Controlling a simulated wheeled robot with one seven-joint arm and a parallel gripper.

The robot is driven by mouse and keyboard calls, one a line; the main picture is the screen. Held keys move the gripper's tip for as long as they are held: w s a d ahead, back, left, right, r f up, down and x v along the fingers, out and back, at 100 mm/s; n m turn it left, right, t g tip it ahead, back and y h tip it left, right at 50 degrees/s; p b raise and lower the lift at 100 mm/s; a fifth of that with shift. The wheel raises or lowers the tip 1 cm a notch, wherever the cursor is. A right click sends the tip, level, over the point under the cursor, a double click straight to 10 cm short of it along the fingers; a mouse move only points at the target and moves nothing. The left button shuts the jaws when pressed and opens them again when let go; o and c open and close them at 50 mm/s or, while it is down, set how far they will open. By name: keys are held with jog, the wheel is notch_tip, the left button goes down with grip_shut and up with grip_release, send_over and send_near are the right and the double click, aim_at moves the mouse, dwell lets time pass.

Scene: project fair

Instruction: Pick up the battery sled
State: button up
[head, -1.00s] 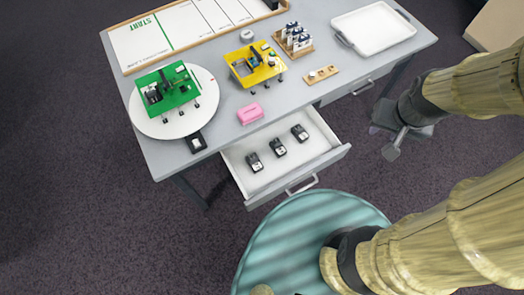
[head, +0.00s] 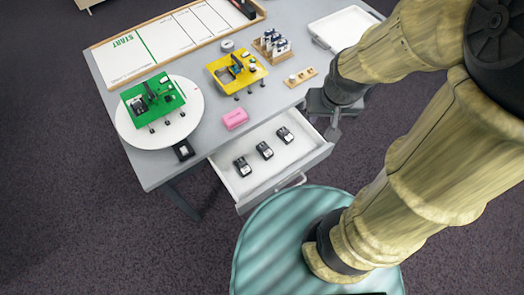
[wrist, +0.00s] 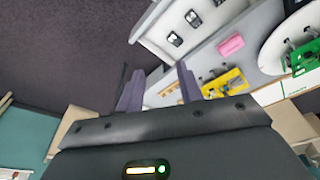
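Three small black blocks with pale tops, which look like battery sleds, lie in a row in the open drawer (head: 224,179): a left one (head: 243,167), a middle one (head: 265,150) and a right one (head: 285,135). The wrist view shows them too, the nearest (wrist: 175,39) at the upper middle. A similar black block (head: 183,150) lies on the table by the white turntable. I cannot tell which is the one named. My gripper (wrist: 157,80) is open and empty, its fingers apart. In the head view it hangs by the drawer's right end, partly hidden by my arm.
A green cart (head: 146,111) stands on the white turntable (head: 128,131); a yellow cart (head: 226,77) stands to its right. A pink block (head: 235,119) lies near the table's front edge.

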jog(key=shift+o, duration=0.2)
jog(key=o, duration=0.3)
jog(key=shift+o, duration=1.3)
jog(key=shift+w+a+f, duration=0.1)
jog(key=shift+w+a, duration=0.15)
jog(key=shift+w, duration=0.1)
jog(key=w+a+f+m+t+b, duration=0.1)
jog(key=w+a+f+m, duration=0.4)
jog(key=w+f+m, duration=0.3)
jog(key=w+a+f+m+t+b, duration=0.1)
jog(key=w+a+f+m+b, duration=0.1)
jog(key=w+a+f+m, duration=0.55)
jog(key=s+f+m+g, duration=0.1)
jog(key=f+m+g, duration=0.1)
jog(key=m, duration=0.4)
jog(key=s+a+f+m+g, duration=0.1)
jog(key=s+f+m+g, duration=0.1)
jog(key=f+m, duration=0.3)
jog(key=shift+s+a+m+g+b, duration=0.3)
jog(key=shift+m+b, duration=0.1)
jog(key=shift+m, duration=0.85)
jog(key=shift+d+f, duration=0.1)
